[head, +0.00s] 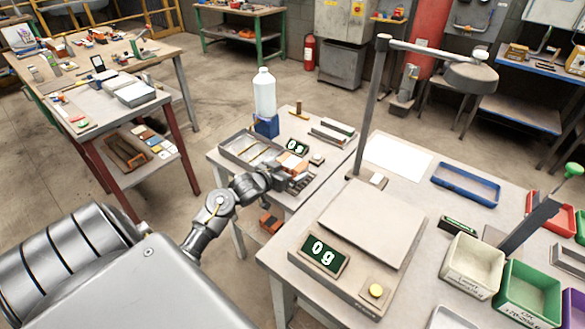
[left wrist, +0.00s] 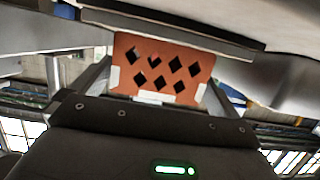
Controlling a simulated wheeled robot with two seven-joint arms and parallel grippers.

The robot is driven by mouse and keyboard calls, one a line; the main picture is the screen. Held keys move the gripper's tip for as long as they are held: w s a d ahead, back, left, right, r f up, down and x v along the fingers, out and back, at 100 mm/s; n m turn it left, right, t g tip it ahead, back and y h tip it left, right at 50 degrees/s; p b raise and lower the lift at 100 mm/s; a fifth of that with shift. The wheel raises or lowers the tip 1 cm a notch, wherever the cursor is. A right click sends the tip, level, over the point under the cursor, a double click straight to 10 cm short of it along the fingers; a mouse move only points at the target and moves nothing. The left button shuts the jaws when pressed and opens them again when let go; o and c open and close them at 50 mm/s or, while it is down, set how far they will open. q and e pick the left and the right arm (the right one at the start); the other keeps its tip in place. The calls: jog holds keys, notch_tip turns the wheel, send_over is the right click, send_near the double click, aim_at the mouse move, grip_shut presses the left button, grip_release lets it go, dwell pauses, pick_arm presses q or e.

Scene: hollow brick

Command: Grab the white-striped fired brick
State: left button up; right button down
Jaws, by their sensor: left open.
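In the left wrist view, a red-orange brick (left wrist: 185,68) with rows of diamond-shaped holes and white patches along its edges faces the camera. My left gripper (left wrist: 158,88) is open, with one finger on each side of the brick. I cannot tell whether the fingers touch it. In the head view, my left gripper (head: 286,180) is over the right part of the smaller table, beside small reddish-brown blocks (head: 302,183). The gripper and distance hide which of these is the striped brick. My right gripper is not in view.
The smaller table (head: 330,160) also holds a metal tray (head: 232,148), a white bottle (head: 264,92) on a blue block and a small scale display (head: 296,146). A nearer table carries a large scale (head: 372,222) reading 0 g, a lamp post (head: 371,110) and bins (head: 472,264).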

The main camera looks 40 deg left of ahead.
pick_arm(q)
jog(key=shift+x, duration=1.25)
jog(key=shift+s, duration=0.1)
jog(key=c, duration=0.9)
